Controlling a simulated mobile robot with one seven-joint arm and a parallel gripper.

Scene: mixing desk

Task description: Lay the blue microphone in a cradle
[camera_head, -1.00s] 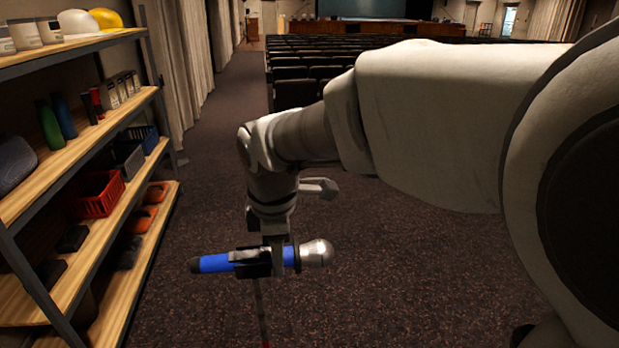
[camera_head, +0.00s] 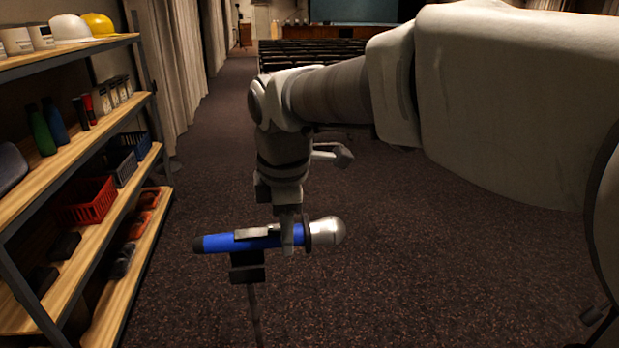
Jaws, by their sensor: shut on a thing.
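The blue microphone (camera_head: 222,242) lies nearly level across the lower middle of the picture. Its silver head (camera_head: 328,231) points right and its dark end points left. My gripper (camera_head: 287,236) comes down from above and is shut on the microphone's body near the head. A dark ring sits between the gripper and the head. A black bracket (camera_head: 247,269) on a thin upright pole shows just under the blue body. I cannot tell whether the bracket touches the microphone. No other cradle can be made out.
A shelf rack (camera_head: 128,262) on the left carries bottles, hard hats, a red basket (camera_head: 90,201) and several other baskets. Rows of dark seats (camera_head: 330,140) stand at the back.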

